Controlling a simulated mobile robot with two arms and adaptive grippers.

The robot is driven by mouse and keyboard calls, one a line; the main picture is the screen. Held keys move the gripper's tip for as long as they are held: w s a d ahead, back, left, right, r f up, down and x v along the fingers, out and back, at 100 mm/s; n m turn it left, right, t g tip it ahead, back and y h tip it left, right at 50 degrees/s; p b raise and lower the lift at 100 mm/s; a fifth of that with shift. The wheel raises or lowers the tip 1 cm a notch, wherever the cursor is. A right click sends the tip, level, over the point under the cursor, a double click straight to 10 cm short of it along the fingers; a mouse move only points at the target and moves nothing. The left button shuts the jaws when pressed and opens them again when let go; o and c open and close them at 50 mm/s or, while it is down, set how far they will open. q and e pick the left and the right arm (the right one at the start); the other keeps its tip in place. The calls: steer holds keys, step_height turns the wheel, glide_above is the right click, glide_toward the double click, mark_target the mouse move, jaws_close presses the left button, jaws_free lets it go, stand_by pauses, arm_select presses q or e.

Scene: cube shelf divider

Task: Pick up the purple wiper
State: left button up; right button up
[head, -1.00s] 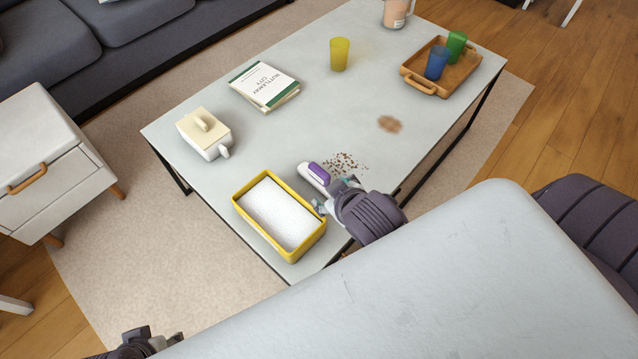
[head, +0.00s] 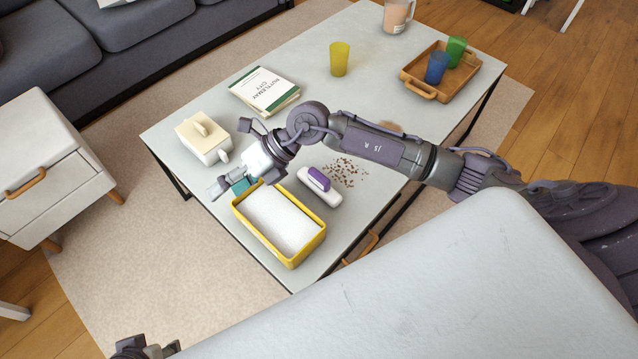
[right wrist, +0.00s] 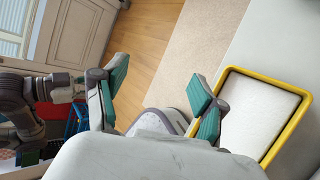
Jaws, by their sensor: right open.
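The wiper, with a purple handle (head: 318,178) on a white base, lies flat on the grey table (head: 300,125) in the head view, just right of the yellow-rimmed tray (head: 236,208). Nothing touches its handle. My right gripper (head: 230,187) is open and empty, left of the wiper above the tray's far left corner. Its teal-padded fingers are spread in the right wrist view (right wrist: 160,92), where the wiper is not seen. My left gripper (head: 147,347) shows at the lower left edge of the head view, away from the table; its jaws are too cut off to read.
Crumbs (head: 347,172) lie beside the wiper. A lidded cream pot (head: 205,137), books (head: 264,88), a yellow cup (head: 339,59) and a wooden tray (head: 417,86) with cups stand further back. My right forearm crosses above the table behind the wiper.

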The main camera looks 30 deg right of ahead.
steer(key=w+d+f+h, duration=0.1)
steer(key=d+f+h, duration=0.2)
steer(key=d, duration=0.3)
steer(key=w+d+f+h, duration=0.2)
steer(key=d+h, duration=0.1)
steer(key=d, duration=0.2)
steer(key=g+h, duration=0.1)
steer(key=h, duration=0.4)
glide_above(319, 174)
steer(key=shift+a+f, duration=0.15)
steer(key=shift+a, duration=0.2)
steer(key=f, duration=0.2)
steer(key=f+b, duration=0.1)
steer(key=f, duration=0.2)
steer(key=f+b, duration=0.1)
steer(key=f, duration=0.1)
steer(key=shift+d+f, duration=0.4)
steer(key=shift+f, duration=0.5)
step_height(319, 174, down, 4)
steer(key=shift+s+a+f+b, duration=0.15)
steer(key=shift+f+b, duration=0.1)
steer(key=shift+b, duration=0.5)
steer(key=shift+f, duration=0.2)
arm_select(q)
steer(key=w+d+t+h, duration=0.1)
steer(key=w+d+t, duration=0.1)
steer(key=w+t, duration=0.2)
steer(key=w, duration=0.2)
steer(key=shift+w+r, duration=0.15)
steer(key=shift+w, duration=0.15)
